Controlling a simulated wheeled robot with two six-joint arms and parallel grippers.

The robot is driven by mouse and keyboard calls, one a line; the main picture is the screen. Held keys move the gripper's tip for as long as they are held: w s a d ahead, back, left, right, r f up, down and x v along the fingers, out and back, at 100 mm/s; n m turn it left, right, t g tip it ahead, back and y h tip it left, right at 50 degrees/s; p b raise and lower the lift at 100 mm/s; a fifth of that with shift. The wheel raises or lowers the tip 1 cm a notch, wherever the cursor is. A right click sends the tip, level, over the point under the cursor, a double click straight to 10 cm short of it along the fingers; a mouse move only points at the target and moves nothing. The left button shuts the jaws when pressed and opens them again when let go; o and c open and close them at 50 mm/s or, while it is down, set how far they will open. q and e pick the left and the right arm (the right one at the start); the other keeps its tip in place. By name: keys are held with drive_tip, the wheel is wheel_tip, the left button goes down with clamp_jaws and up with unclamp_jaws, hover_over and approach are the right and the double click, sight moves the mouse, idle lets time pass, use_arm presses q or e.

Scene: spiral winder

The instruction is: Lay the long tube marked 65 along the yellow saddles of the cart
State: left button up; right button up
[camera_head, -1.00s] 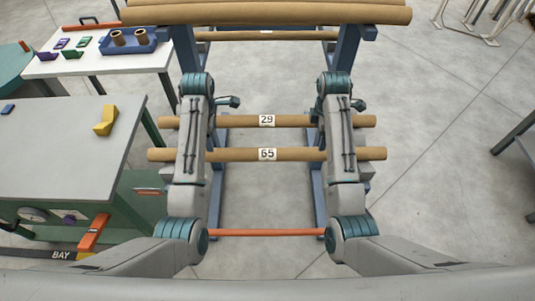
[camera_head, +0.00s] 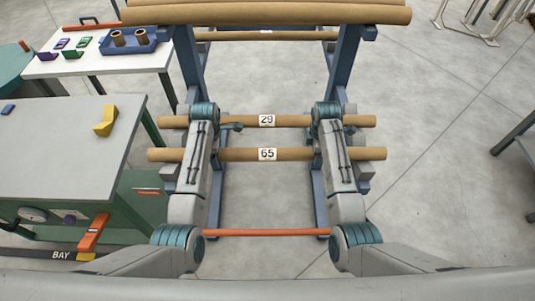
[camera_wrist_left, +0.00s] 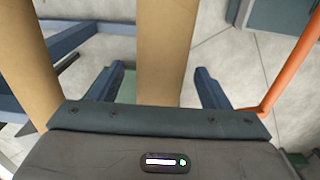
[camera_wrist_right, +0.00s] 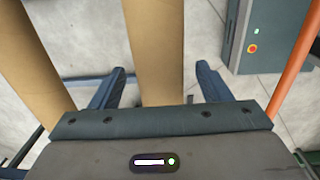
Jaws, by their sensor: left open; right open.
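The long tube marked 65 (camera_head: 267,154) is brown and lies crosswise on the blue rack, nearer me than the tube marked 29 (camera_head: 267,121). In the left wrist view, a brown tube, which looks like 65 (camera_wrist_left: 165,45), runs between the spread fingers of my left gripper (camera_wrist_left: 157,80). My right gripper (camera_wrist_right: 160,82) is likewise open, with the tube (camera_wrist_right: 152,45) between its fingers. Neither gripper is shut on it. In the head view my arms hide the fingers. A yellow block (camera_head: 106,120) sits on a grey-topped bench; I cannot tell if it is a saddle.
The blue rack (camera_head: 347,60) carries more tubes (camera_head: 265,14) at its top. An orange bar (camera_head: 265,232) crosses its near side. The grey-topped bench (camera_head: 50,150) stands left, with a white table (camera_head: 75,67) and blue tray behind. The floor to the right is largely clear.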

use_arm(q)
drive_tip(key=shift+c, duration=0.4)
use_arm(e)
drive_tip(key=shift+c, duration=0.4)
use_arm(q)
drive_tip(key=c, duration=1.2)
use_arm(e)
drive_tip(key=c, duration=1.2)
use_arm(q)
drive_tip(key=shift+r, duration=0.1)
use_arm(e)
drive_tip(key=shift+r, duration=0.15)
